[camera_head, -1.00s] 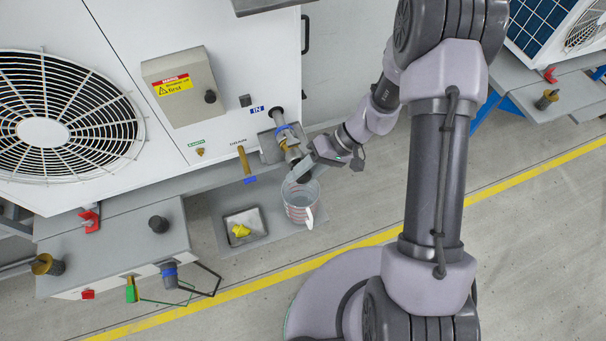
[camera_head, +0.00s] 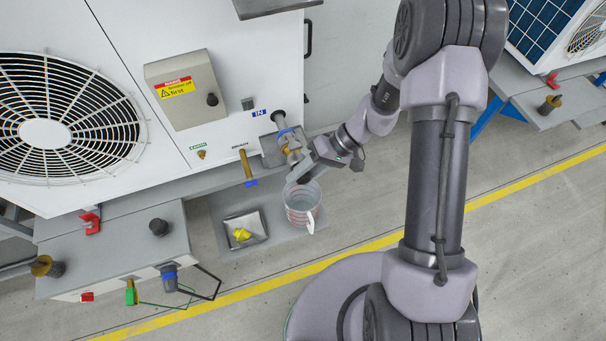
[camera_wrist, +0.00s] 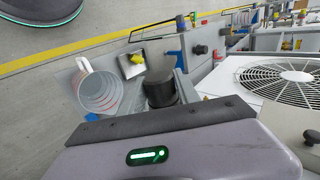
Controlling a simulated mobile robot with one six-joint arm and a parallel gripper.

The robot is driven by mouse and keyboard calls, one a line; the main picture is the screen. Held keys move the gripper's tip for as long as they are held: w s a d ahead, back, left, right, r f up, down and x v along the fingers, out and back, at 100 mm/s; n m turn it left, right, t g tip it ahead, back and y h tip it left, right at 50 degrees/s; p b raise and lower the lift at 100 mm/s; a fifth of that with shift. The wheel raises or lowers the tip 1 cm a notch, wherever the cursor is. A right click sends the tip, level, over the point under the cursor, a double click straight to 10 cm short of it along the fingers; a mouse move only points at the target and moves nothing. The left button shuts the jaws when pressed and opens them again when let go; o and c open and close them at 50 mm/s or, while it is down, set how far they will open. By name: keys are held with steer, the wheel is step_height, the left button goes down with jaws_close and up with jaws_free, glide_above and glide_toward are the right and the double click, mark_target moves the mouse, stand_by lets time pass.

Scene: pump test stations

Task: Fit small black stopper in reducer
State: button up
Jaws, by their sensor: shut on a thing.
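My gripper (camera_head: 303,172) is at the fitting below the IN label, where the pipe end with a blue band, likely the reducer (camera_head: 292,148), points down from the unit. In the wrist view a black cylinder, likely the small black stopper (camera_wrist: 160,88), shows just past the dark edge of my gripper (camera_wrist: 160,122). My gripper is shut on it. I cannot tell whether the stopper touches the reducer.
A clear measuring jug (camera_head: 301,206) stands below the gripper. Left of it is a metal tray (camera_head: 257,222) with a yellow piece (camera_head: 241,234). A brass drain pipe (camera_head: 246,165) hangs close left. A grey bench (camera_head: 120,240) with several fittings stands further left. Floor is clear in front.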

steer(key=o, duration=1.2)
steer(key=p+v, duration=0.5)
steer(key=v, duration=1.3)
steer(key=s+a+r+m+t+h+b, duration=0.1)
steer(key=s+a+r+h, duration=0.15)
steer(key=r, duration=0.35)
steer(key=s+a+r+m+t+h, duration=0.1)
steer(key=s+r+m+h, duration=0.15)
steer(key=r, duration=0.45)
steer(key=s+r+m+t, duration=0.1)
steer(key=s+r+t, duration=0.1)
steer(key=s, duration=0.2)
steer(key=s+a+r+m+t+h+b, duration=0.1)
steer(key=s+r+t, duration=0.1)
steer(key=s, duration=0.2)
steer(key=s+r+m+t, duration=0.1)
steer(key=s+m+t, duration=0.1)
steer(key=s, duration=0.2)
steer(key=shift+s+a+r+h+b, duration=0.1)
steer(key=shift+a+r+h+b, duration=0.05)
steer(key=shift+r+h+b, duration=0.2)
steer(key=shift+c, duration=0.5)
